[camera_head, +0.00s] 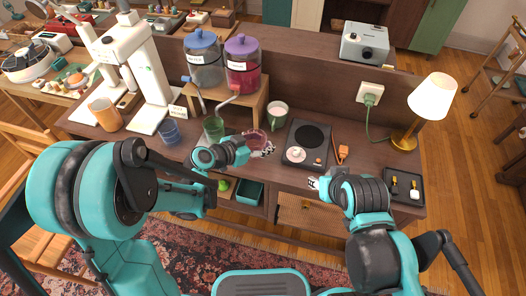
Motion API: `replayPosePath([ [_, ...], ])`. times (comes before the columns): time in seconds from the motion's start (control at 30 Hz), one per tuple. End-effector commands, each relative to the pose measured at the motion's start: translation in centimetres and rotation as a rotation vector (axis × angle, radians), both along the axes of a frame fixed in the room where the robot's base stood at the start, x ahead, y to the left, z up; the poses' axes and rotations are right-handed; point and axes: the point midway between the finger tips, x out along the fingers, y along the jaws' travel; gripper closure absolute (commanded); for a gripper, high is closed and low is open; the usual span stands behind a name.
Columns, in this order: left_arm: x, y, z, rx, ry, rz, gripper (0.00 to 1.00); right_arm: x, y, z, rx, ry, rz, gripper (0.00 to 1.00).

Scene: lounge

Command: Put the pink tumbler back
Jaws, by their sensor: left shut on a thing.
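The pink tumbler (255,137) is a small see-through cup at the middle of the dark wooden counter, below the purple-lidded dispenser. My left gripper (266,149) comes in from the left and is shut on it, with the fingers at its lower right side. Whether the tumbler touches the counter is hard to tell. A green tumbler (213,127) and a blue tumbler (169,132) stand to the left. My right gripper (313,183) is near the counter's front edge, apart from the tumblers; its fingers are too small to read.
Blue-lidded (204,66) and purple-lidded (243,76) dispensers sit on a wooden stand with spouts. A lamp (433,96) and black tray (402,187) are at the right.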

Motion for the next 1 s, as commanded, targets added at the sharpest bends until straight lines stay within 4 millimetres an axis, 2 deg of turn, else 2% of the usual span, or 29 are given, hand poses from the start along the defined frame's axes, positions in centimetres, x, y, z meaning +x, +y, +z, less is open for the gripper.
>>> replayPosePath([
  [0.17, 0.6, 0.1, -1.0, 0.000, 0.000, 0.000, 0.92, 0.0, 0.0, -0.6, 0.000, 0.000, 0.000, 0.60],
  [0.4, 0.6, 0.1, -4.4, -0.001, -0.001, 0.000, 0.92, 0.0, 0.0, -2.6, 0.000, 0.000, 0.000, 0.60],
  [0.63, 0.5, 0.1, -4.3, -0.001, -0.001, 0.000, 0.92, 0.0, 0.0, -2.4, 0.000, 0.000, 0.000, 0.60],
  [0.8, 0.5, 0.1, -4.7, -0.001, -0.001, 0.000, 0.92, 0.0, 0.0, -2.9, 0.000, 0.000, 0.000, 0.60],
  [0.83, 0.5, 0.1, -4.6, 0.000, 0.000, 0.000, 0.46, 0.0, 0.0, -2.8, 0.000, 0.000, 0.000, 0.60],
  [0.9, 0.5, 0.1, -4.6, 0.000, 0.000, 0.000, 0.27, 0.0, 0.0, -2.7, 0.000, 0.000, 0.000, 0.60],
  [1.0, 0.5, 0.1, -4.6, 0.000, 0.000, 0.000, 0.25, 0.0, 0.0, -2.7, 0.000, 0.000, 0.000, 0.60],
])
